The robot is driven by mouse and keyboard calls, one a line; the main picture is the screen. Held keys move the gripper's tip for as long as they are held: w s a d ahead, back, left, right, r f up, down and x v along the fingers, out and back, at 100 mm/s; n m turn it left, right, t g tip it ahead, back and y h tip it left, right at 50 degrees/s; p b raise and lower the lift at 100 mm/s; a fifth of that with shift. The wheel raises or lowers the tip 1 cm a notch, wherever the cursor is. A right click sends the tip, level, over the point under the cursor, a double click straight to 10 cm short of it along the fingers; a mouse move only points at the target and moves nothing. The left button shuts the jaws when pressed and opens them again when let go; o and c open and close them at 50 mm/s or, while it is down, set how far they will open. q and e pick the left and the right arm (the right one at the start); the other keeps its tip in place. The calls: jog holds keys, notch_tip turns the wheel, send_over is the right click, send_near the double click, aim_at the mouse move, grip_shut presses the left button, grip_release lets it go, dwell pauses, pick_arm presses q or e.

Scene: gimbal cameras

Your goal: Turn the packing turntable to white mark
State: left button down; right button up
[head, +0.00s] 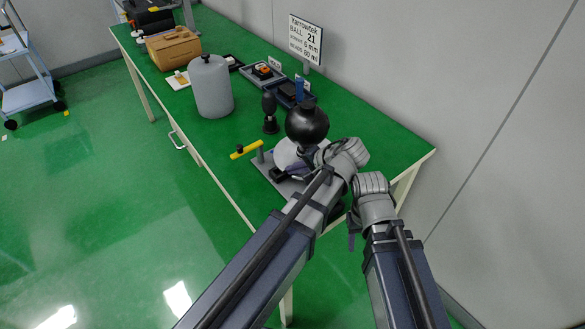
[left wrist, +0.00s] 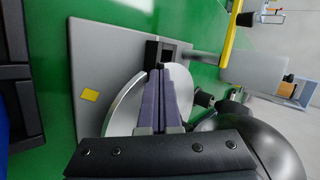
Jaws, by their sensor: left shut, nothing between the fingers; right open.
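The packing turntable is a pale round disc (head: 287,152) on a grey base plate (head: 268,168) near the bench's front edge. I cannot make out a white mark. A black ball (head: 307,121) appears above the disc. My left gripper (head: 279,173) is shut and empty, low over the disc; its closed fingers (left wrist: 160,78) point at a dark block (left wrist: 168,50) at the disc's edge. Contact is unclear. My right gripper (head: 352,238) is open beside the bench edge, partly hidden.
A yellow bar (head: 246,150) sticks out beside the plate. A dark stand (head: 270,112), a grey canister (head: 211,87), trays (head: 263,74) and a cardboard box (head: 173,48) stand farther along the green bench. A sign (head: 305,40) stands at the back. The bench's right end is clear.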

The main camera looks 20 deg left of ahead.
aim_at(280, 165)
pick_arm(q)
jog(key=shift+d, duration=0.1)
jog(key=shift+s+a+m+t, duration=0.1)
jog(key=shift+a+m+t, duration=0.35)
jog(key=shift+a, duration=0.2)
jog(key=shift+w+a, duration=0.6)
jog(key=shift+a, duration=0.3)
jog(key=shift+r, duration=0.1)
